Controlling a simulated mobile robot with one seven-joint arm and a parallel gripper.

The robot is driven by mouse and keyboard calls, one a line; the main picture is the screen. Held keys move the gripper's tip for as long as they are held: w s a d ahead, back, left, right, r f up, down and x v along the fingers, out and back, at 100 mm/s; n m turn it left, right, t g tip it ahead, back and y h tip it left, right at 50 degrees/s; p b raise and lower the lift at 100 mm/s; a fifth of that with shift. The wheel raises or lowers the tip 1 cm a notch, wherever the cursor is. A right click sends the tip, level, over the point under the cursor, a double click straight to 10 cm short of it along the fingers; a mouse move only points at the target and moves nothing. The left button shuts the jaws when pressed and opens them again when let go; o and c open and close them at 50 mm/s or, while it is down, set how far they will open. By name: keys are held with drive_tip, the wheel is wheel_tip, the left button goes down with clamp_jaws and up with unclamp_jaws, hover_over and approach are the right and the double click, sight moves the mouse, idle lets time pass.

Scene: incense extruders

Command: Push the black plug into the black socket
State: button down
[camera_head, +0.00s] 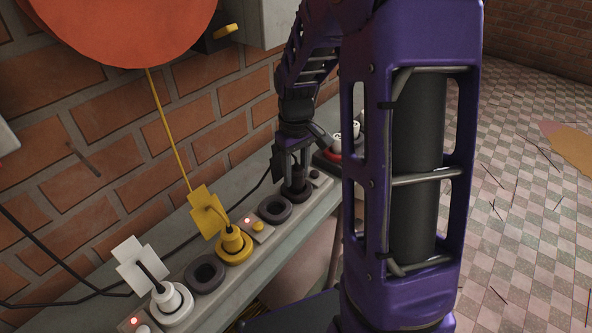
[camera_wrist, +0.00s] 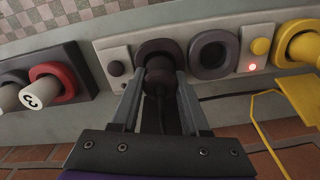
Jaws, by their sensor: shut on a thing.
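The black plug (camera_wrist: 157,82) is held between the two fingers of my gripper (camera_wrist: 160,90), its cord trailing back between them. It lines up with the dark ring of the black socket (camera_wrist: 154,47) and appears to sit at or in its opening; how deep it is cannot be told. In the head view my gripper (camera_head: 293,165) points down at the black socket (camera_head: 297,195) at the far end of the grey strip, and the plug is largely hidden by the fingers. A dark button (camera_wrist: 115,69) beside this socket shows no red light.
An empty dark socket (camera_head: 275,209) is beside it, then a yellow plug (camera_head: 233,241) in its socket, another empty dark socket (camera_head: 205,274) and a white plug (camera_head: 170,300). Red lights glow by yellow and white. A red ring (camera_wrist: 58,82) is beyond. The brick wall (camera_head: 115,155) stands behind.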

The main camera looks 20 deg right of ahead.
drive_tip(key=shift+f+b, duration=0.3)
drive_tip(key=shift+f, duration=0.25)
drive_tip(key=shift+c, duration=1.6)
unclamp_jaws()
